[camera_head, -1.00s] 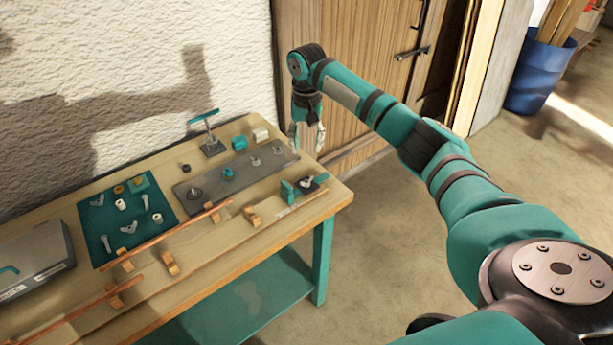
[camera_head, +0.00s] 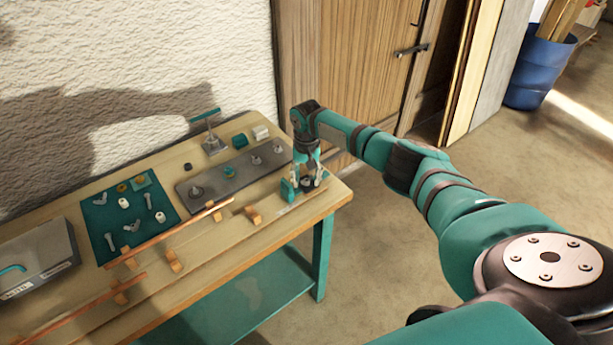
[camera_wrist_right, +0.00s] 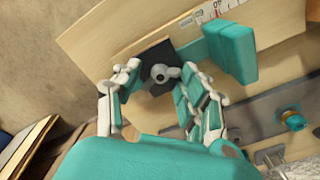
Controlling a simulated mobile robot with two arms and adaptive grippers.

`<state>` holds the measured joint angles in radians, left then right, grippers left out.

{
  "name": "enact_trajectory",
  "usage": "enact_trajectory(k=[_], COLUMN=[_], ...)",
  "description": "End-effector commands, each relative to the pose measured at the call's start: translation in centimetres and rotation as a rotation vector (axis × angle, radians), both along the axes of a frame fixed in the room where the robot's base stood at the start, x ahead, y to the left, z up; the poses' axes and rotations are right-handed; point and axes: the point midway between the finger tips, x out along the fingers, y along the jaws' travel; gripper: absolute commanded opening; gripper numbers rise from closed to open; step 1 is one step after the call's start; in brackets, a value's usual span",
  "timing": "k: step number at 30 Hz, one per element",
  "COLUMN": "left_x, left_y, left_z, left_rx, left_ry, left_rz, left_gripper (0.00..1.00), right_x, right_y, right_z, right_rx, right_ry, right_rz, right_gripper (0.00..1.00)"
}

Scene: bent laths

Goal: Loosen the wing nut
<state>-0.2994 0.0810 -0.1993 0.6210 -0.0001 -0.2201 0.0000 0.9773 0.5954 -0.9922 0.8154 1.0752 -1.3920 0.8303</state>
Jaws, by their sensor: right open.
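A grey wing nut (camera_wrist_right: 159,73) sits on a dark plate (camera_wrist_right: 152,58) beside a teal block (camera_wrist_right: 228,50) at the right end of the bench. In the head view the wing nut (camera_head: 307,184) is small and partly hidden by my fingers. My right gripper (camera_head: 308,177) points down over it. In the wrist view my right gripper (camera_wrist_right: 158,78) is open, its fingers on either side of the wing nut. Whether a finger touches it I cannot tell. My left gripper is not in view.
A grey metal plate (camera_head: 215,185) with several fittings lies left of my gripper. A teal mat (camera_head: 98,225) holds loose hardware. Copper-coloured laths (camera_head: 165,240) rest on wooden blocks along the front. A T-handled stand (camera_head: 212,143) is at the back. A metal box (camera_head: 40,262) is at the left.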

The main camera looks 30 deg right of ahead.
Motion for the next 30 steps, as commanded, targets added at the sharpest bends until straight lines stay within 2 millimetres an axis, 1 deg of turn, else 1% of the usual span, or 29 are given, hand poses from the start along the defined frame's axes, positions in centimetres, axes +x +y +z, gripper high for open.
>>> enact_trajectory(k=[2, 9, 11, 12, 23, 30], left_x=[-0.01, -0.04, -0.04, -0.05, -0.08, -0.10], left_y=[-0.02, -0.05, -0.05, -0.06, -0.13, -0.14], left_z=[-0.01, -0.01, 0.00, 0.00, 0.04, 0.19], left_rx=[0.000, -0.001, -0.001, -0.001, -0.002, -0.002], left_ry=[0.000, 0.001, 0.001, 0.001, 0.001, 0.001], left_rz=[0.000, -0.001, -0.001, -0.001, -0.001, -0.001], left_gripper=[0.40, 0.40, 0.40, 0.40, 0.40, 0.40], right_x=[0.00, -0.01, 0.00, 0.00, 0.03, 0.02], right_y=[0.01, -0.02, -0.01, -0.01, 0.03, 0.14], right_z=[0.00, 0.03, 0.04, 0.04, 0.08, 0.08], right_rx=[0.000, 0.000, 0.000, 0.000, 0.001, 0.002], right_ry=[0.000, 0.000, 0.000, 0.000, -0.001, -0.001], right_rz=[0.000, 0.000, 0.000, 0.000, 0.032, 0.161], right_gripper=[0.41, 0.10, 0.02, 0.00, 0.00, 0.00])
